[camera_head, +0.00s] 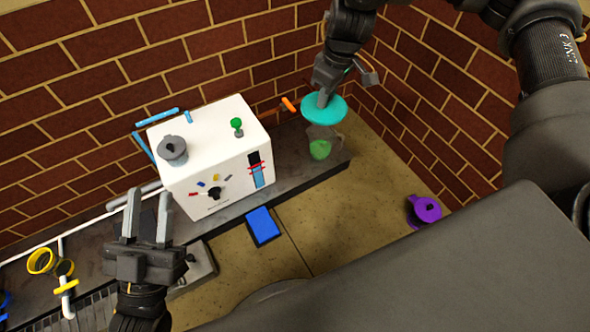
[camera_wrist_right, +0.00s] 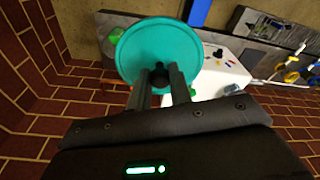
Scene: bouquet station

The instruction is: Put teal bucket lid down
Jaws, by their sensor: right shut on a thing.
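The teal bucket lid (camera_head: 324,109) is a round disc held at the back right of the counter in the head view. My right gripper (camera_head: 324,97) comes down from above and is shut on the lid's knob. In the right wrist view the lid (camera_wrist_right: 140,45) faces the camera, with the two fingers (camera_wrist_right: 160,80) around its dark centre knob. A clear container with green in it (camera_head: 320,148) stands below the lid, apart or touching, I cannot tell. My left gripper (camera_head: 143,220) is open and empty at the lower left, with its fingers pointing up.
A white box machine (camera_head: 212,155) with a knob and a grey cap stands left of the lid. A blue block (camera_head: 263,226) lies in front of it. A purple object (camera_head: 424,210) is at the right. Yellow rings (camera_head: 42,262) are at the far left. Brick walls close the back.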

